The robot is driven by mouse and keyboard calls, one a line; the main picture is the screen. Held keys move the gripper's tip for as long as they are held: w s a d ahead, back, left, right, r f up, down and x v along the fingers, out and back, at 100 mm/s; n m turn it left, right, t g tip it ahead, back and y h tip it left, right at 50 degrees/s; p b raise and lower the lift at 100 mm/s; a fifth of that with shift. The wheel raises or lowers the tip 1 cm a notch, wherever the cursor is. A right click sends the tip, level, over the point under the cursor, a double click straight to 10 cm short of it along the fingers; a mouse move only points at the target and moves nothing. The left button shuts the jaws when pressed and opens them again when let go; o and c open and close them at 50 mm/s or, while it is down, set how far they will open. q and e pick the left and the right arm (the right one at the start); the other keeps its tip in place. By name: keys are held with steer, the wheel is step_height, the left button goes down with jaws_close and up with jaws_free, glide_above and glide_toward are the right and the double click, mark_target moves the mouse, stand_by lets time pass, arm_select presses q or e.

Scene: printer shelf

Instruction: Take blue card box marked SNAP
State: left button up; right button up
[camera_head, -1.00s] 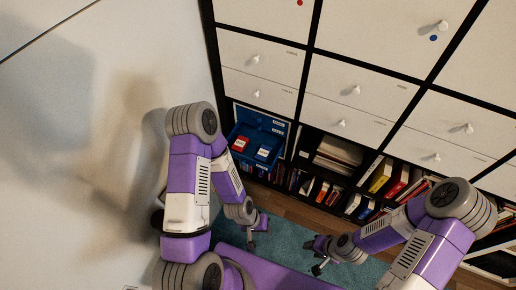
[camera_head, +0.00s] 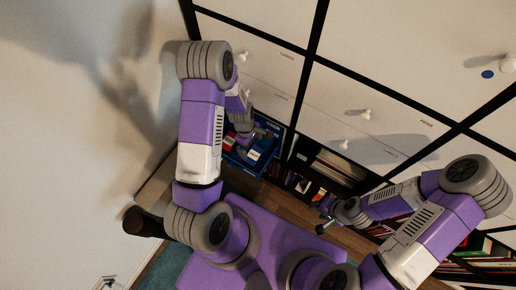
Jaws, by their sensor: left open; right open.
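A small blue box with a white label (camera_head: 253,155) lies in the open blue bin (camera_head: 243,166) in the lower left shelf cubby. The label is too small to read. A red box with a white label (camera_head: 228,143) lies beside it on the left, partly hidden by my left arm. My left gripper (camera_head: 260,134) is open at the bin, just above and beside the blue box in the picture; I cannot tell whether it touches anything. My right gripper (camera_head: 325,217) is open and empty, in front of the lower shelf.
White drawers with round knobs (camera_head: 365,114) fill the shelf above the bin. Books and papers (camera_head: 325,175) stand in the cubby to the right. A pale wall stands close on the left. Wooden floor (camera_head: 290,208) shows in front of the shelf.

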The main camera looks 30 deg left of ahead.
mark_target(254, 155)
arm_select(q)
steer(key=f, duration=0.1)
steer(key=f+b, duration=0.1)
steer(key=shift+s+d+f, duration=0.15)
steer(key=shift+s+f, duration=0.05)
steer(key=shift+f, duration=0.15)
steer(key=f, duration=0.1)
steer(key=f+b, duration=0.1)
steer(key=f, duration=0.1)
steer(key=f+b, duration=0.1)
steer(key=shift+w+d+f, duration=0.1)
steer(key=shift+d+f, duration=0.15)
steer(key=shift+d, duration=0.05)
steer(key=shift+r, duration=0.1)
steer(key=shift+c, duration=0.5)
steer(key=c, duration=0.6)
